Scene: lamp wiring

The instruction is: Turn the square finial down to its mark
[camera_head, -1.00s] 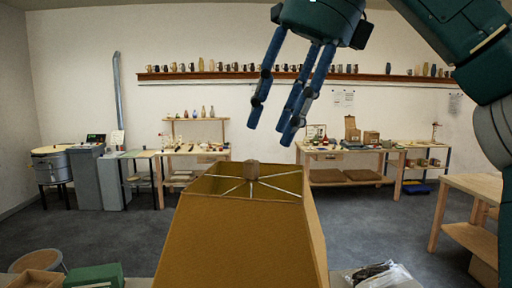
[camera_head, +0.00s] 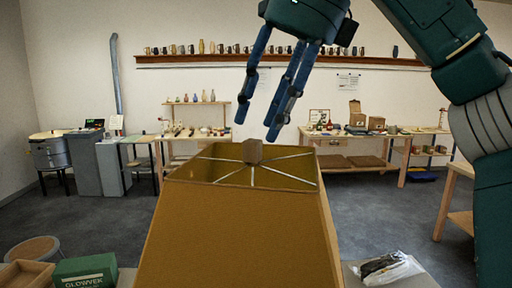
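The square finial (camera_head: 253,151) is a small brown wooden block at the middle of the wire spokes on top of a tall mustard-coloured lampshade (camera_head: 235,235). Its mark cannot be made out. My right gripper (camera_head: 258,130) comes down from the top right with its blue fingers spread and empty. Its fingertips appear just above the finial in the picture, apart from it. My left gripper is not in view.
At the lower left are a green box (camera_head: 86,271), an open wooden box (camera_head: 26,274) and a round stool (camera_head: 34,249). A clear plastic bag with dark contents (camera_head: 386,268) lies at the lower right. Workbenches (camera_head: 350,137) stand along the far wall.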

